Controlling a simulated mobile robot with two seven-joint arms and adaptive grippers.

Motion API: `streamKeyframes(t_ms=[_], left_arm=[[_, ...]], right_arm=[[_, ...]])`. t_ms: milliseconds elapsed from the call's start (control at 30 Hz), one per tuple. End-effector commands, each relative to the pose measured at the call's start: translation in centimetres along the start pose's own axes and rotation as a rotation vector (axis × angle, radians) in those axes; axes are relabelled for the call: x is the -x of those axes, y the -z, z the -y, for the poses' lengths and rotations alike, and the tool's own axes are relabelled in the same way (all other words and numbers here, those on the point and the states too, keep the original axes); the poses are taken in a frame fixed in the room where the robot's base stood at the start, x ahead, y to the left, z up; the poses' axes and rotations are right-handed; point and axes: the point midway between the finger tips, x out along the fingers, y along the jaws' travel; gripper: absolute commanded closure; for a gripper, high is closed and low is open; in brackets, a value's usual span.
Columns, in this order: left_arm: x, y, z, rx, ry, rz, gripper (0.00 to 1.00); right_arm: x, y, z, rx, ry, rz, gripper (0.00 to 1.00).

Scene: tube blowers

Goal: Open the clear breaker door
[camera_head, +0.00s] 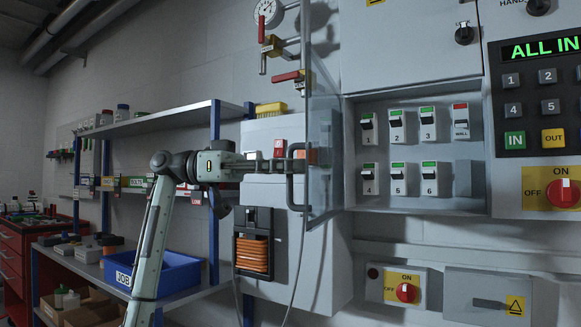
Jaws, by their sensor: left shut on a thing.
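The clear breaker door (323,165) stands swung out from the left side of the breaker box and is seen nearly edge-on. Its dark bar handle (291,190) is on the door's outer left face. My left gripper (286,166) comes in from the left and is shut on the handle. The exact finger contact is too small to tell. The breaker box (400,101) is uncovered at the front, with several breakers (428,124) showing in two rows. My right gripper is not in view.
A keypad panel (540,95) with a red knob (563,193) is right of the breakers. Pipes with red-handled valves (284,77) are above the door's left side. An orange cable coil (252,255) hangs below my gripper. Shelves with a blue bin (178,272) stand at left.

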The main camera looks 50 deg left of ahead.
Motion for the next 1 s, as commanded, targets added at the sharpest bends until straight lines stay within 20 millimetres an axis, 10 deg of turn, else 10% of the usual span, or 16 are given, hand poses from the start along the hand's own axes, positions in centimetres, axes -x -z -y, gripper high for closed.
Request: streamKeyframes(t_ms=[667, 1000], left_arm=[[0.1, 0.0, 0.0, 0.001, 0.000, 0.002, 0.81], [5.4, 0.1, 0.1, 0.002, 0.003, 0.000, 0.81]], right_arm=[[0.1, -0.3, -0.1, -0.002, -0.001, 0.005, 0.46], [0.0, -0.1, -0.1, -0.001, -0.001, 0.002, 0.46]])
